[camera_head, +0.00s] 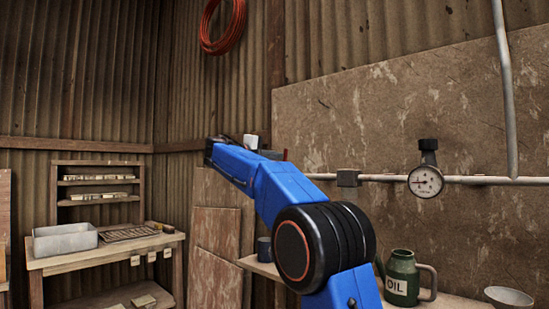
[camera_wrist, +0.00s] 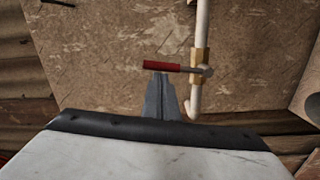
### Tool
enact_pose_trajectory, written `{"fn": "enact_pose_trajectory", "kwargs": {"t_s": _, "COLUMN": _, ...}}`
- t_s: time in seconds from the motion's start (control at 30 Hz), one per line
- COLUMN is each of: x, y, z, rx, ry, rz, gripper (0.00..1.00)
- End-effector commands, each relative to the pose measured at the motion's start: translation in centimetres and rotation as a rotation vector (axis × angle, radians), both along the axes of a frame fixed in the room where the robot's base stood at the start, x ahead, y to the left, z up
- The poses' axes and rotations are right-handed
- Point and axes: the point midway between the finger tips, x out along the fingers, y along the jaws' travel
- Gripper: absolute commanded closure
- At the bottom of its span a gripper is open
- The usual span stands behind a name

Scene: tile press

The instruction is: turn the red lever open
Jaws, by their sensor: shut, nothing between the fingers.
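The red lever (camera_wrist: 163,66) shows in the wrist view, its handle lying across the line of the pipe. It joins a brass-coloured valve body (camera_wrist: 199,66) on a pale pipe (camera_wrist: 203,20). My gripper (camera_wrist: 160,78) is shut and empty, with its fingertips right beside the handle's middle. I cannot tell whether they touch it. In the head view a small red piece of the lever (camera_head: 285,155) shows past my blue arm; the arm hides the valve and most of my gripper.
A pressure gauge (camera_head: 425,181) sits on the pipe to the right. A green oil can (camera_head: 402,279), a dark mug (camera_head: 264,249) and a bowl (camera_head: 509,297) stand on a low shelf. A wooden bench (camera_head: 105,258) with a grey bin (camera_head: 65,240) is at the left.

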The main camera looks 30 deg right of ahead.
Motion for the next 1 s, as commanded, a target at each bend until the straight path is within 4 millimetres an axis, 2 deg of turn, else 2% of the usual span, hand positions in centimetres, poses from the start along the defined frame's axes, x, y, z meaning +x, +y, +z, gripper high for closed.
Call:
{"fn": "enact_pose_trajectory", "kwargs": {"t_s": 0.17, "x": -0.8, "y": -0.3, "z": 0.2, "rx": 0.031, "ry": -0.088, "rz": -0.001, "gripper": 1.0}}
{"fn": "enact_pose_trajectory", "kwargs": {"t_s": 0.5, "x": -3.1, "y": -1.2, "z": -0.2, "rx": 0.137, "ry": -0.377, "rz": 0.0, "gripper": 1.0}}
{"fn": "enact_pose_trajectory", "kwargs": {"t_s": 1.0, "x": -6.2, "y": -2.2, "z": -2.1, "rx": 0.299, "ry": -0.824, "rz": -0.001, "gripper": 1.0}}
